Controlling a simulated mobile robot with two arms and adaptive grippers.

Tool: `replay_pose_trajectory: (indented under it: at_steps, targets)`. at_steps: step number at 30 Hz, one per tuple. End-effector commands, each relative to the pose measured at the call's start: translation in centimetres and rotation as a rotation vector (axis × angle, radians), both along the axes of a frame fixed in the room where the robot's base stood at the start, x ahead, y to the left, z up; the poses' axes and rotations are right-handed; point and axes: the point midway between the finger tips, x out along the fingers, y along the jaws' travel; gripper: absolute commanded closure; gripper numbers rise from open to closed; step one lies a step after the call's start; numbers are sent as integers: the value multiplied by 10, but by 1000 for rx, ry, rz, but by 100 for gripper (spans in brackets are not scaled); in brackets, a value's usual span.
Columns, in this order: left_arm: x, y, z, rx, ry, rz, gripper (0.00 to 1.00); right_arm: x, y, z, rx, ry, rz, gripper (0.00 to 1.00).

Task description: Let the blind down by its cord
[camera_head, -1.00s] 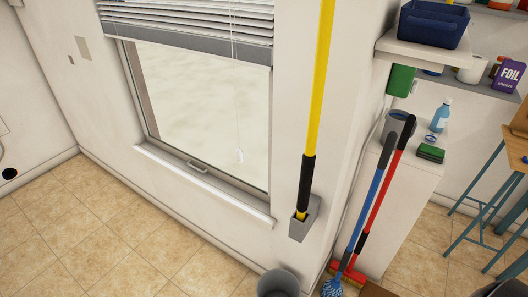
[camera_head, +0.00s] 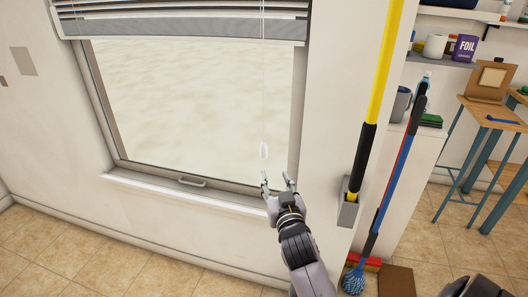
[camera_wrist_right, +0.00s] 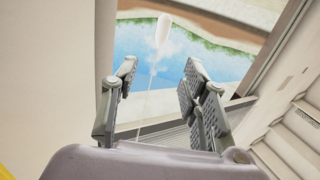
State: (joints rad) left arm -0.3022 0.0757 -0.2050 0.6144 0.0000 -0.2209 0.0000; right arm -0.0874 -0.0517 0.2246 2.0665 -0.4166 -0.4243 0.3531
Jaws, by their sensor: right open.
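The blind (camera_head: 185,27) hangs gathered across the top of the window, its slats stacked above a grey bottom rail. Its thin cord (camera_head: 263,90) hangs in front of the glass and ends in a small white pull (camera_head: 264,151). My right gripper (camera_head: 278,178) is open and empty just below the pull in the head view. In the right wrist view the pull (camera_wrist_right: 163,30) shows beyond the open fingers (camera_wrist_right: 160,90), with the cord (camera_wrist_right: 150,88) running between them in the picture. I cannot tell whether the fingers touch the cord.
The window sill (camera_head: 180,196) and a window handle (camera_head: 193,183) lie below the glass. To the right, a yellow pole (camera_head: 379,75) stands in a grey wall holder (camera_head: 348,210). A blue mop (camera_head: 354,279) leans beside a white cabinet. Floor in front of the window is clear.

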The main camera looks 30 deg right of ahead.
Motion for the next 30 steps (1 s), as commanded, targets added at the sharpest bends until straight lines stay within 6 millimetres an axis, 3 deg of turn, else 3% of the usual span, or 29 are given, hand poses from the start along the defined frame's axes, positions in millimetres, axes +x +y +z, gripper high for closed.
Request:
replay_pose_trajectory:
  at_steps: [6, 18, 24, 30]
  targets:
    - [2, -5, 3, -6, -5, 1, 0, 40, -16, 2, -2, 0, 1, 59]
    - [5, 5, 3, 4, -10, 5, 0, 119, -49, 1, -2, 1, 1, 59]
    - [6, 5, 2, 4, -11, 5, 0, 143, -59, 0, -1, 2, 2, 59]
    - [6, 5, 2, 4, -10, 5, 0, 151, -62, 0, 0, 2, 2, 59]
